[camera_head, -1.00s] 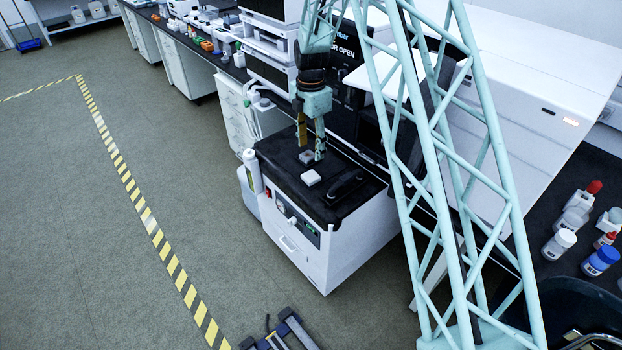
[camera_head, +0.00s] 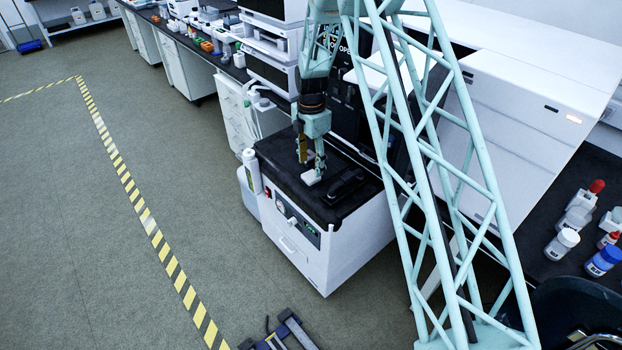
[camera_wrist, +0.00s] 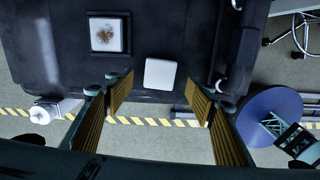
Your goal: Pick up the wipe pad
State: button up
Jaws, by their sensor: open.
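A plain white square pad (camera_wrist: 160,73), which looks like the wipe pad, lies flat on the black top (camera_wrist: 60,60) of a white cabinet. In the head view the pad (camera_head: 311,178) shows just below my gripper (camera_head: 312,162). In the wrist view my gripper (camera_wrist: 160,112) is open, one finger at each side, with nothing between the fingertips. The pad appears just beyond the fingertips, roughly centred between them. A second white square with a brown speckled stain (camera_wrist: 106,34) sits in a dark frame further up-left; in the head view it is hidden behind my gripper.
A long black object (camera_head: 345,184) lies on the cabinet top right of the pad. A white bottle (camera_head: 252,170) hangs at the cabinet's left side. Lab instruments (camera_head: 270,40) stand close behind. Open floor with a striped yellow line (camera_head: 150,222) lies to the left.

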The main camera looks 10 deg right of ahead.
aim_at(311, 175)
jog(key=shift+f, duration=0.1)
jog(key=shift+f+b, duration=0.7)
jog(key=shift+f, duration=1.8)
jog(key=c, duration=0.8)
